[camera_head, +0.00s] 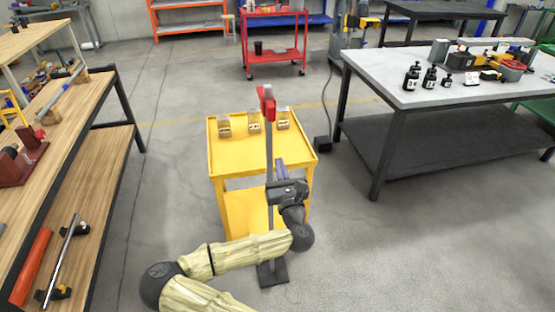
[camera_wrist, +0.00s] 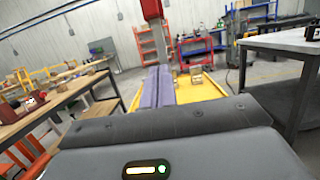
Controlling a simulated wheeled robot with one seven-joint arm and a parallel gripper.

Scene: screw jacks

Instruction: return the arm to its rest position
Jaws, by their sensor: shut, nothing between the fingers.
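My gripper (camera_head: 279,163) is over the front part of the yellow cart, its purple fingers pointing away from my body. The two purple fingers (camera_wrist: 158,86) lie side by side against each other in the wrist view, shut with nothing between them. My arm is bent and reaches forward from the bottom of the head view. A tall grey post with a red head (camera_head: 266,103) stands close by the gripper. The red head also shows at the top of the wrist view (camera_wrist: 152,10). My wrist hides part of the post.
The yellow cart (camera_head: 214,160) bears three small blocks along its back. A wooden bench (camera_head: 85,125) with tools is on the left. A grey table (camera_head: 385,85) with black bottles is on the right. A red cart (camera_head: 272,55) stands behind.

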